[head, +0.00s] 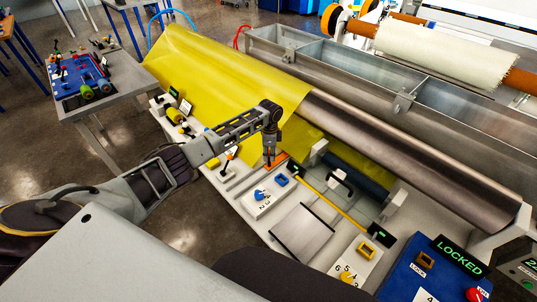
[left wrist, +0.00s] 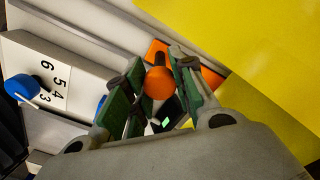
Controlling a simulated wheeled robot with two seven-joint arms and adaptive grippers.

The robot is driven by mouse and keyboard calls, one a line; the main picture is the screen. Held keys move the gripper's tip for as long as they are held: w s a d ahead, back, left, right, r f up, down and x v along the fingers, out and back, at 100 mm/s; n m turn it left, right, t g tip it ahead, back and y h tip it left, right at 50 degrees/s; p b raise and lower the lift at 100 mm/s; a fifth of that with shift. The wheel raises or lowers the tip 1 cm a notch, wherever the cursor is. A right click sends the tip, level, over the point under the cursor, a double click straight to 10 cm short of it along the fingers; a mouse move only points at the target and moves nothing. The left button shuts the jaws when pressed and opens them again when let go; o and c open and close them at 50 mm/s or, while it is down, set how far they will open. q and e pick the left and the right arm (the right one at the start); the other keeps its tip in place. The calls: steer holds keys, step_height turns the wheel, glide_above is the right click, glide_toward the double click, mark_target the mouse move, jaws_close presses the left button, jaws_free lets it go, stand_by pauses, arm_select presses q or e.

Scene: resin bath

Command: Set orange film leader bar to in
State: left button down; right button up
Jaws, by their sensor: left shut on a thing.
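The orange film leader bar (head: 278,160) lies on the white bench beside the yellow film, under my left gripper (head: 269,150). In the left wrist view its flat orange part (left wrist: 211,78) runs behind the fingers, and a round orange knob (left wrist: 158,84) stands between them. My left gripper (left wrist: 160,70) has its green-padded fingers on both sides of this knob and is shut on it. The fingers hide part of the bar, so its exact setting cannot be told. My right gripper is not in view.
Yellow film (head: 210,80) drapes close behind the left gripper, by a long metal roller (head: 410,150). A blue numbered dial (head: 259,195) and a grey panel (head: 302,233) sit in front. A blue box (head: 420,275) shows LOCKED at the lower right.

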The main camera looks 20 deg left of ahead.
arm_select(q)
steer(key=shift+w+d+r, duration=0.15)
steer(key=shift+d, duration=0.1)
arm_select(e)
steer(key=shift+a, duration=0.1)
arm_select(q)
steer(key=c, duration=1.5)
jaws_free()
steer(key=o, duration=0.4)
steer(key=shift+w, duration=0.15)
steer(key=shift+c, duration=0.2)
steer(key=shift+a, duration=0.1)
step_height(320, 180, up, 12)
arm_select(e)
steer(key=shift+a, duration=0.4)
